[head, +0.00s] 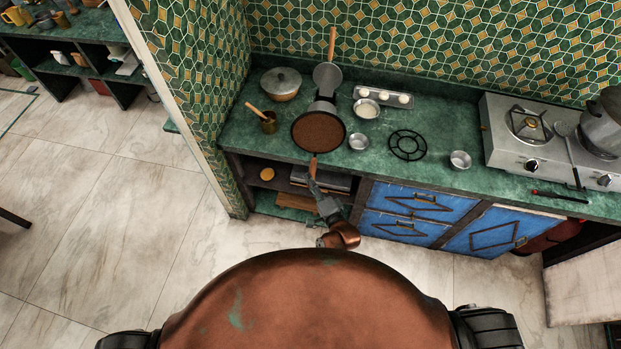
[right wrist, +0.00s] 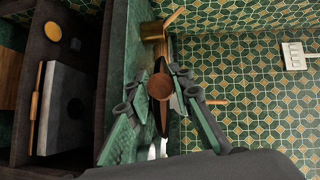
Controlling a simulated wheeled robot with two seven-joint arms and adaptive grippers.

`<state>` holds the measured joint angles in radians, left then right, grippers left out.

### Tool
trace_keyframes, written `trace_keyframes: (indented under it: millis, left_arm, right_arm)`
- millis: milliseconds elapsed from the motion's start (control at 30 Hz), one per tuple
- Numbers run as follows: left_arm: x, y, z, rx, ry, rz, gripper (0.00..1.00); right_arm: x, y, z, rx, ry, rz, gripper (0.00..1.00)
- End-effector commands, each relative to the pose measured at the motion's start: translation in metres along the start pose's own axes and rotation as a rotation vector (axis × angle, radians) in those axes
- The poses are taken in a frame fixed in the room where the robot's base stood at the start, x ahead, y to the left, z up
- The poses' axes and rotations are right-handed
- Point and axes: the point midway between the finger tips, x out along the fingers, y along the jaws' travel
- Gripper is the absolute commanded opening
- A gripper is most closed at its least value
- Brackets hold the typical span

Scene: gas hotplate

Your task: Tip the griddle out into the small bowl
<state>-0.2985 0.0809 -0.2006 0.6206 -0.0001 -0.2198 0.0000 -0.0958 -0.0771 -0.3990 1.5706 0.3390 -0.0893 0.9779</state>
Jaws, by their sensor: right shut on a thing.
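The griddle (head: 318,131) is a round, dark-rimmed pan with a brown inside and a wooden handle. I cannot tell whether the brown is contents or its surface. My right gripper (head: 314,177) is shut on the handle at the counter's front edge. In the right wrist view the gripper (right wrist: 160,88) closes around the round handle end, with the dark griddle (right wrist: 163,120) nearly edge-on behind. A small metal bowl (head: 358,142) stands just right of the griddle; another small bowl (head: 460,159) stands farther right, by the stove. My left gripper is not in view.
A second pan (head: 326,76) stands behind the griddle. A bowl with pale contents (head: 366,109), an egg tray (head: 390,97), a black trivet (head: 408,145) and a gas stove (head: 525,145) are right.

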Motion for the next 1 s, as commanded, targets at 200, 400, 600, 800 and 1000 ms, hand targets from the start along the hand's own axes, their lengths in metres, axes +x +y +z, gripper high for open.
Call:
trace_keyframes:
  millis: [200, 400, 600, 800, 1000]
  left_arm:
    - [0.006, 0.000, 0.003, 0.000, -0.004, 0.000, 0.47]
    - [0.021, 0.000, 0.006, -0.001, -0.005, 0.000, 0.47]
    - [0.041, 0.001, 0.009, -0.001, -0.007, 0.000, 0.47]
    - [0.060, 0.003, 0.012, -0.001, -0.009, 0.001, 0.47]
    - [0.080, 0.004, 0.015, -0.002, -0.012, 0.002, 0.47]
  right_arm:
    - [0.002, -0.003, -0.004, 0.010, 0.006, -0.025, 0.00]
    - [-0.004, -0.002, -0.012, 0.062, 0.003, -0.061, 0.00]
    - [-0.011, -0.004, -0.021, 0.137, 0.000, -0.113, 0.00]
    - [-0.018, -0.006, -0.031, 0.214, -0.004, -0.164, 0.00]
    - [-0.025, -0.008, -0.040, 0.289, -0.009, -0.215, 0.00]
